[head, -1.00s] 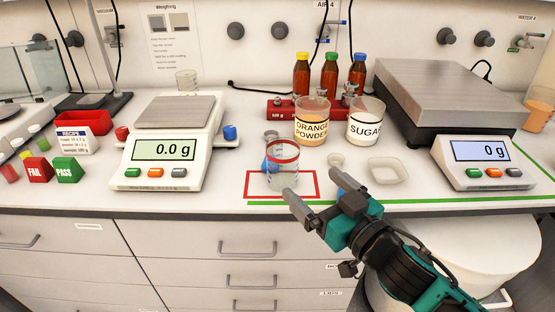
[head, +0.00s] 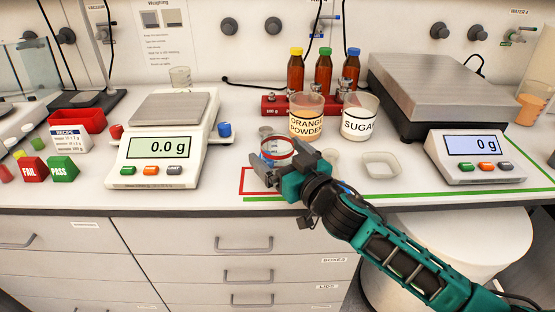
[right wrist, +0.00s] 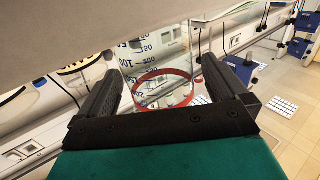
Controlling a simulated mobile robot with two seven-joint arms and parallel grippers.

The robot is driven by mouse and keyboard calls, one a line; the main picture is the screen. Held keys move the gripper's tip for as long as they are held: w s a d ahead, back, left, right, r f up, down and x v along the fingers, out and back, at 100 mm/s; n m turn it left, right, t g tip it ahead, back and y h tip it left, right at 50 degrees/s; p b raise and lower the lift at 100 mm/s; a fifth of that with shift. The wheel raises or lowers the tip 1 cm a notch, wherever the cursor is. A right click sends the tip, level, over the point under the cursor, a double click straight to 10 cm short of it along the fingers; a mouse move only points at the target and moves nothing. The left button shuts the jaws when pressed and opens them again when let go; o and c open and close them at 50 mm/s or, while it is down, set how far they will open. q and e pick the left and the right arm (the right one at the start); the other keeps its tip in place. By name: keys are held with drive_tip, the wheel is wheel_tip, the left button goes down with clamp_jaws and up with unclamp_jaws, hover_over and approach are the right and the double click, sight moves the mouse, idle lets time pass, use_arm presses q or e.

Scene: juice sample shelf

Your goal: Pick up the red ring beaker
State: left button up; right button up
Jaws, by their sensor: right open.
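The red ring beaker (head: 277,150) is clear glass with a red band near its rim. It stands at the red square outline (head: 246,182) on the bench, and its lower part is hidden behind my right gripper in the head view. My right gripper (head: 282,160) is open, with its fingers at the beaker. In the right wrist view, the beaker (right wrist: 165,88) with its red band and blue markings shows between the two spread fingers of the right gripper (right wrist: 163,80). I cannot tell whether a finger touches the glass. My left gripper is out of view.
The orange powder beaker (head: 306,119) and sugar beaker (head: 359,117) stand just behind. A shallow clear dish (head: 381,165) is to the right. A scale (head: 160,150) stands left and a larger scale (head: 474,155) right. A green line (head: 440,194) runs along the bench's front edge.

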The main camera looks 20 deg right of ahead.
drive_tip(key=shift+w+a, duration=0.1)
drive_tip(key=shift+w, duration=0.15)
drive_tip(key=shift+c, duration=0.3)
drive_tip(key=c, duration=1)
drive_tip(key=shift+r, duration=0.1)
drive_tip(key=shift+r, duration=0.6)
wheel_tip(320, 180, up, 19)
drive_tip(key=p, duration=0.4)
